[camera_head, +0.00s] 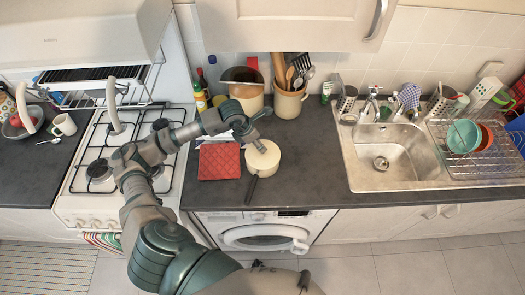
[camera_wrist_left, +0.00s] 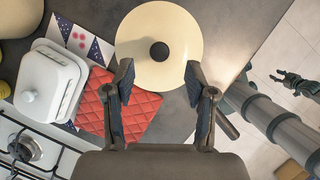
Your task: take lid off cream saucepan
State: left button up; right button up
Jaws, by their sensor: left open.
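The cream saucepan (camera_head: 272,163) stands on the dark counter above the washer, its dark handle (camera_head: 251,190) pointing toward the front edge. Its cream lid (camera_wrist_left: 178,22) with a round black knob (camera_wrist_left: 159,51) is on it, seen from above in the left wrist view. My left gripper (camera_head: 265,130) is over the back side of the saucepan, open and empty. In the left wrist view its fingers (camera_wrist_left: 158,72) are spread on either side of the near part of the lid, with the knob beyond the tips. My right gripper (camera_wrist_left: 292,79) shows small at the right; its jaw state is unclear.
A red quilted pot holder (camera_head: 219,161) lies left of the saucepan, beside a white lidded dish (camera_wrist_left: 50,85). A brown-rimmed pot (camera_head: 243,88) and a utensil crock (camera_head: 290,101) stand behind. The stove is left, the sink (camera_head: 387,158) right. Counter between saucepan and sink is clear.

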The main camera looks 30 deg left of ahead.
pick_arm(q)
jog(key=shift+x, duration=0.85)
jog(key=shift+f+p, duration=0.25)
jog(key=shift+p, duration=0.05)
jog(key=p+x, duration=0.1)
jog(key=x, duration=0.2)
jog(key=shift+w+d+f, duration=0.1)
jog(key=shift+f, duration=0.2)
jog(key=shift+w+f, duration=0.25)
jog(key=shift+f, duration=0.2)
jog(key=shift+s, duration=0.2)
grip_shut()
